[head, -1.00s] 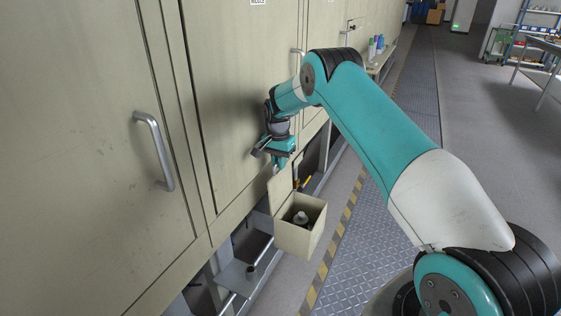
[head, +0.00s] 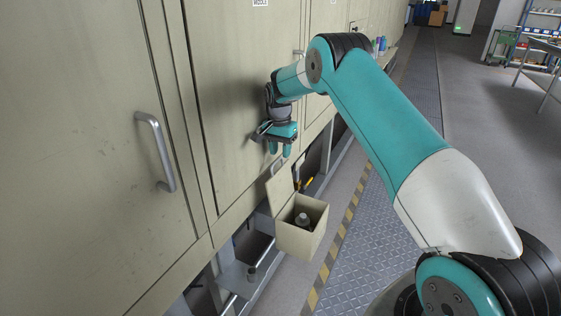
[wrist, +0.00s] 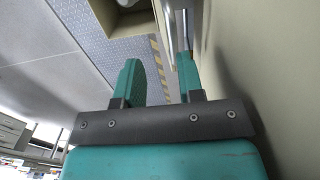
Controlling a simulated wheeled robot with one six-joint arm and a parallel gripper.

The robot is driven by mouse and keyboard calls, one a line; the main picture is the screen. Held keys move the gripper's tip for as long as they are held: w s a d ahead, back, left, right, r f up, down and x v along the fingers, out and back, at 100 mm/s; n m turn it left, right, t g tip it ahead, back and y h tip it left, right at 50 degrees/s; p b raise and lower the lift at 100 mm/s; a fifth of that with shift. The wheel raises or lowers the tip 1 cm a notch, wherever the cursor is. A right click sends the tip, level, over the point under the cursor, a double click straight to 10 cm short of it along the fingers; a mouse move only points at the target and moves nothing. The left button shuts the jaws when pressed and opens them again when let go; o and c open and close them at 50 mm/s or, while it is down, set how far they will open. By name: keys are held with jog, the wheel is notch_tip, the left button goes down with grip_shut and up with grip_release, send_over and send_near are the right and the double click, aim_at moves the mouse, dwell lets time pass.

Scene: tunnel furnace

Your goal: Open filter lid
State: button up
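The beige filter box (head: 300,239) sticks out from the lower edge of the cabinet wall. Its lid (head: 280,192) is up, standing steeply on the wall side, and the box is open at the top. A dark-bodied part with a pale top (head: 302,219) sits inside. A thin metal handle (head: 275,169) shows at the lid's upper end. My gripper (head: 281,153) is just above the lid, apart from it, fingers pointing down. In the wrist view my gripper (wrist: 158,72) has its fingers spread with nothing held; the handle (wrist: 183,30) lies beyond the right fingertip.
The cabinet wall (head: 80,150) runs close along my arm's left, with a large door handle (head: 156,152). The walkway (head: 350,260) to the right is clear.

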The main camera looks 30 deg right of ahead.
notch_tip(320, 180, up, 7)
jog(key=shift+w+a, duration=0.1)
dwell(0.6)
jog(key=s+a+r+n+t, duration=0.1)
jog(key=s+a+n, duration=0.3)
jog(key=s, duration=0.6)
jog(key=s+a+r+n+t, duration=0.1)
jog(key=s+a+r+n, duration=0.2)
jog(key=s, duration=0.8)
jog(key=s+a+n+t, duration=0.1)
jog(key=s+a+n, duration=0.35)
jog(key=s, duration=0.55)
jog(key=s+a+r+n+g+y+p, duration=0.1)
jog(key=s+a+r+n+y+p, duration=0.1)
jog(key=a+r, duration=0.5)
jog(key=s+a+r+n+g+y+p, duration=0.1)
jog(key=s+a+r+n+y+p, duration=0.1)
jog(key=s+a+r+n+p, duration=0.3)
jog(key=s+a+r+p, duration=0.1)
jog(key=s+r+p, duration=0.1)
jog(key=s+r, duration=0.2)
jog(key=shift+a+r+g, duration=0.3)
jog(key=shift+a+r, duration=0.05)
jog(key=shift+r, duration=0.2)
